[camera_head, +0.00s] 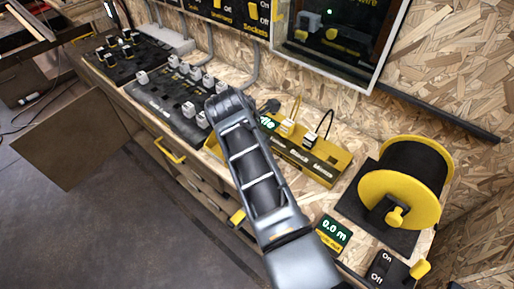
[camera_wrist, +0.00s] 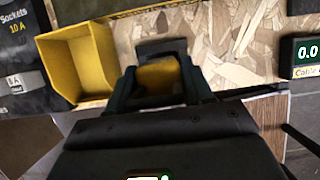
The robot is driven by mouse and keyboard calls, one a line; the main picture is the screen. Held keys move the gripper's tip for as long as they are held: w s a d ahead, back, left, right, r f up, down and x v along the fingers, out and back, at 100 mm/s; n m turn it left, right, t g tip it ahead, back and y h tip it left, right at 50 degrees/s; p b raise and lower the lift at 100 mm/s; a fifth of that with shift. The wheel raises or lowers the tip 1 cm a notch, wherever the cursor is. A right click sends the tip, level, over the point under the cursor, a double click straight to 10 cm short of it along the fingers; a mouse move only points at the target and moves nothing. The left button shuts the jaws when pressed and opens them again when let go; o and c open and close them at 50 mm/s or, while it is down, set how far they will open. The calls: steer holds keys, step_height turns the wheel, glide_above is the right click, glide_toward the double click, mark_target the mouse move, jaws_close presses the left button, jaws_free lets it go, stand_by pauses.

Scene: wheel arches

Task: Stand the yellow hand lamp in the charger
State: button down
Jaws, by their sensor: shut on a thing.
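My gripper (camera_wrist: 160,88) shows in the wrist view with its dark jaws shut on a yellow thing (camera_wrist: 158,73), which looks like the hand lamp. Most of the lamp is hidden by the jaws, so its tilt cannot be told. A yellow open-topped box (camera_wrist: 75,65) stands to the left of the jaws, apart from them, and looks empty. I cannot tell for sure whether it is the charger. In the head view my arm crosses the bench and hides the gripper and lamp. A green display (camera_head: 267,123) shows partly behind the arm.
A yellow socket strip (camera_head: 318,163) with plugs lies right of my arm. A yellow cable reel (camera_head: 405,185) and a "0.0 m" display (camera_head: 333,234) stand further right. A black board with grey plugs (camera_head: 165,108) lies left. Bare wood (camera_wrist: 235,45) shows right of the jaws.

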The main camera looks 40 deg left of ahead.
jaws_free()
stand_by(0.7)
step_height(320, 180, up, 6)
steer(key=p, duration=0.4)
steer(key=shift+p, duration=0.3)
steer(key=shift+r, duration=1.5)
